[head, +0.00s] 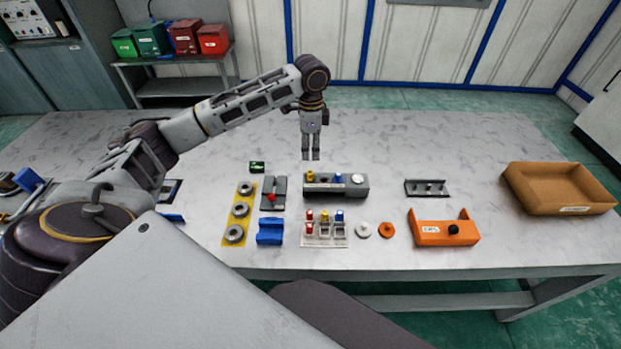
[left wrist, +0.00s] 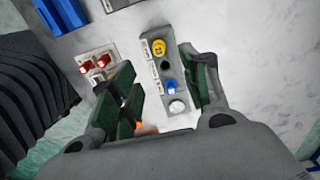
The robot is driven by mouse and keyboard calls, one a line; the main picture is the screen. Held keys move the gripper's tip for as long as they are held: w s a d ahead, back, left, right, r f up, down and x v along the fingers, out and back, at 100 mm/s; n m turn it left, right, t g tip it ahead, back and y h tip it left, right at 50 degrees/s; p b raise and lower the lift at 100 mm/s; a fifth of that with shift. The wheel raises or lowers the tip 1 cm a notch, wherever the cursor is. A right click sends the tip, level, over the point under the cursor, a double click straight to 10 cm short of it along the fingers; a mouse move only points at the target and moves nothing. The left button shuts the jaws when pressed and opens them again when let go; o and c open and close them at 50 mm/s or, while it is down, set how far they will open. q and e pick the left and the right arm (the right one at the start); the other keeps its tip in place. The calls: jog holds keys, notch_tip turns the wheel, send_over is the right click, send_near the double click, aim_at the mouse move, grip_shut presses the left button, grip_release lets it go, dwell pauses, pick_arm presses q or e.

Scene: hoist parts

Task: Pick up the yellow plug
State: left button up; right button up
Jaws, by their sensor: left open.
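A yellow plug (head: 310,175) stands upright at the left end of a grey block (head: 350,192). It also shows in the left wrist view (left wrist: 158,47). A blue plug (head: 338,178) and a white round piece (head: 357,179) share that block. Another yellow plug (head: 325,215) stands in a small white rack (head: 323,241) in front, between red and blue plugs. My left gripper (head: 311,158) points down, open and empty, above and slightly behind the block. In the left wrist view, its fingers (left wrist: 158,62) lie either side of the block in the picture, apart from the yellow plug.
A yellow strip with rings (head: 239,212), a blue bracket (head: 270,232) and a grey piece with a red knob (head: 273,193) lie left. White (head: 363,230) and orange (head: 386,230) discs, an orange holder (head: 443,232) and a cardboard tray (head: 560,188) lie right. Table behind is clear.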

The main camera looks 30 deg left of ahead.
pick_arm(q)
send_over(310, 172)
notch_tip(310, 172, down, 6)
jog(key=shift+w+d+r, duration=0.1)
jog(key=shift+r, duration=0.15)
jog(key=shift+f, duration=3)
pick_arm(e)
jog(key=shift+w, duration=0.55)
jog(key=shift+s, duration=0.15)
